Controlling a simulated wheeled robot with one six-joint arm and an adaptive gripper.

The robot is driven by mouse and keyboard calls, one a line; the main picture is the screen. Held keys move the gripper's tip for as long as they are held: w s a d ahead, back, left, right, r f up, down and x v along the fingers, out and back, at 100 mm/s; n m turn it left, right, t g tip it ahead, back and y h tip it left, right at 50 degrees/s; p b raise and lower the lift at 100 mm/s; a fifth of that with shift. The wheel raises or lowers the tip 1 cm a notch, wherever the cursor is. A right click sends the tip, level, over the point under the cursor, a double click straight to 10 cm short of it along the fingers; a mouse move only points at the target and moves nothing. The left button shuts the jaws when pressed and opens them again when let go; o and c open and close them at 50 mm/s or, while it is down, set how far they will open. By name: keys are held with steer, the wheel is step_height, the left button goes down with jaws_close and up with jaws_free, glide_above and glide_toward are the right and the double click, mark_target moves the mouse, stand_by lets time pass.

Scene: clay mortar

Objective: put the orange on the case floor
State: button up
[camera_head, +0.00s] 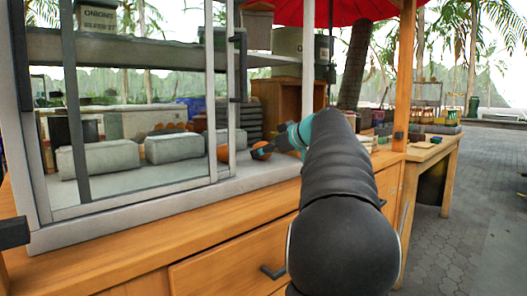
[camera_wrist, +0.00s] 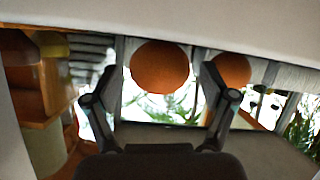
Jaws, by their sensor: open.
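An orange (camera_head: 262,150) sits on the pale grey surface at the right end of the glass case, right at my gripper (camera_head: 270,149). In the wrist view, which looks upside down, the orange (camera_wrist: 159,66) shows between the two fingertips of my gripper (camera_wrist: 159,74). The fingers are apart, with a visible gap on each side of the orange. A second orange shape (camera_head: 224,152) shows at the glass edge, and also right of the right finger (camera_wrist: 236,68); I cannot tell whether it is a reflection. The case floor (camera_head: 150,187) is pale and shows through the glass.
Metal door frames (camera_head: 212,110) stand left of my gripper. A wooden counter with drawers (camera_head: 225,272) is below. A wooden post (camera_head: 403,75) rises at right.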

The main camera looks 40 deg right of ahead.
steer(key=v, duration=1)
steer(key=shift+s, duration=0.1)
stand_by(0.9)
